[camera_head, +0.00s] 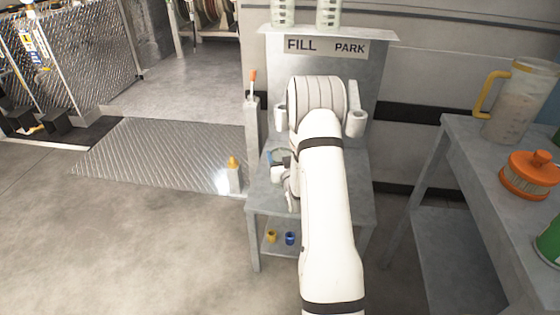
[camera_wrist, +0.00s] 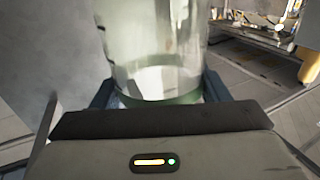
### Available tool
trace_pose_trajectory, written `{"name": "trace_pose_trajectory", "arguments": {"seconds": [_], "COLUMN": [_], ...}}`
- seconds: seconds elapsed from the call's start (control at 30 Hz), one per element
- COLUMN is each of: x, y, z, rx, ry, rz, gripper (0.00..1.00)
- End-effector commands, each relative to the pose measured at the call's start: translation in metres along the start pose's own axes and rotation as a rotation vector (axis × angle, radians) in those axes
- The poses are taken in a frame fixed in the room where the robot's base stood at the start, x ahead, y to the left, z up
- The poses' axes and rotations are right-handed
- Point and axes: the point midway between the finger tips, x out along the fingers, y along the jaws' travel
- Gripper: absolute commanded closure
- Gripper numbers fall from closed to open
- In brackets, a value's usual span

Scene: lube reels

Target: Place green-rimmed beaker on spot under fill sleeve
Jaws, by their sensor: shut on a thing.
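A clear beaker with a green band (camera_wrist: 160,98) fills the upper middle of the wrist view. My gripper (camera_wrist: 160,90) is shut on it, with one dark finger at each side. In the head view my gripper (camera_head: 282,170) is low at the left of my arm, over the grey stand's shelf (camera_head: 262,190). The beaker is small there and mostly hidden. A white sleeve (camera_head: 280,118) hangs at the left of the white reel, on the FILL side, above my gripper. I cannot tell whether the beaker touches the shelf. The spot under the sleeve is not clearly visible.
The white reel (camera_head: 318,92) and a second white sleeve (camera_head: 355,123) are close to my arm. A post with an orange tip (camera_head: 252,110) stands at the left. A side table (camera_head: 465,150) at right holds a pitcher (camera_head: 518,98) and an orange-lidded jar (camera_head: 530,175).

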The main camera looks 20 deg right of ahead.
Motion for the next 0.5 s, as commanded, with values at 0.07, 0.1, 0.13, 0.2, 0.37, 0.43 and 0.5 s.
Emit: {"name": "trace_pose_trajectory", "arguments": {"seconds": [0.07,0.1,0.13,0.2,0.37,0.43,0.5], "x": [-0.0001,0.0000,0.0000,-0.0001,-0.0002,-0.0003,-0.0004], "y": [0.0003,0.0004,0.0005,0.0006,0.0007,0.0008,0.0009], "z": [0.0103,0.0100,0.0092,0.0084,0.0106,0.0127,0.0109], "rx": [0.000,-0.001,-0.001,-0.001,-0.001,-0.001,-0.001], "ry": [-0.001,0.001,0.001,0.001,0.001,0.001,0.001], "rz": [0.001,0.001,0.001,0.001,0.001,0.001,0.001], "gripper": [0.72,0.72,0.72,0.72,0.72,0.72,0.26]}}
